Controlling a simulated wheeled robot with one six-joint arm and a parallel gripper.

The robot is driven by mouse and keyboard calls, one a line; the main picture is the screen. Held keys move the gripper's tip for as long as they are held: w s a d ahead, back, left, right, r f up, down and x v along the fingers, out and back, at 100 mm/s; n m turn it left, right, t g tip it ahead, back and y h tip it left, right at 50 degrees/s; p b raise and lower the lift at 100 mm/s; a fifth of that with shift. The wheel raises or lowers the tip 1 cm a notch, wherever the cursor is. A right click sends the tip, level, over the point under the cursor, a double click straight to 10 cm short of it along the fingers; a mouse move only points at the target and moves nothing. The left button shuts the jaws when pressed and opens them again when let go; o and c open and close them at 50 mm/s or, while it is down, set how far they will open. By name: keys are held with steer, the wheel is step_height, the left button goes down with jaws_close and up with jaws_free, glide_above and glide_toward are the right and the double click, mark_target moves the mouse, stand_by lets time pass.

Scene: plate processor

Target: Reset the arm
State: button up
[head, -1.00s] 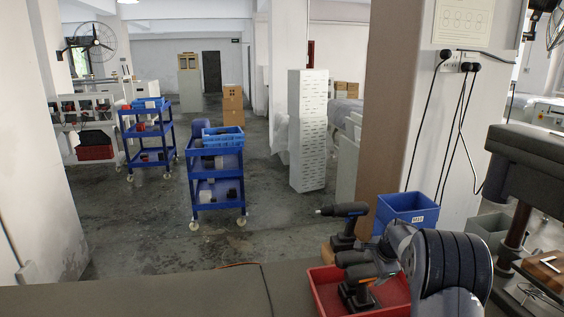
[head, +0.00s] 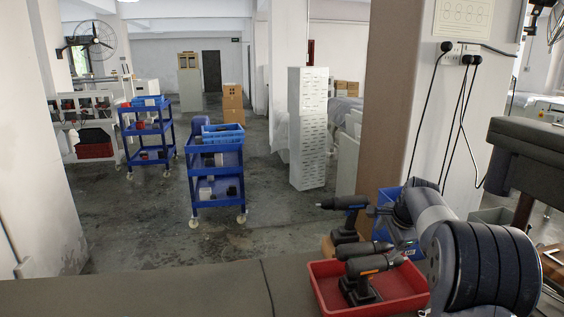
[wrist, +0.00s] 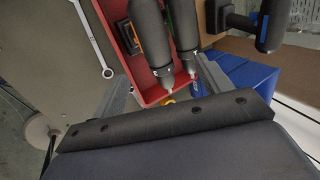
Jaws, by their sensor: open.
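My arm rises at the right of the head view, with my gripper (head: 382,213) near the blue bin (head: 388,247) and above the back right of the red tray (head: 400,302). In the wrist view my gripper (wrist: 163,88) is open, its grey fingers spread wide with nothing held between them. Another dark drill (head: 343,212) stands upright behind the tray. The arm hides part of the blue bin.
A grey bench top (head: 150,295) runs along the front, clear on the left. A wrench (wrist: 92,40) lies beside the tray in the wrist view. A pillar with cables (head: 400,100) stands close behind the arm. Blue carts (head: 216,172) stand on the floor beyond.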

steer(key=s+d+b, duration=0.2)
steer(key=s+b, duration=0.1)
steer(key=s, duration=1.1)
steer(key=shift+s+d, duration=0.25)
steer(key=shift+s, duration=0.15)
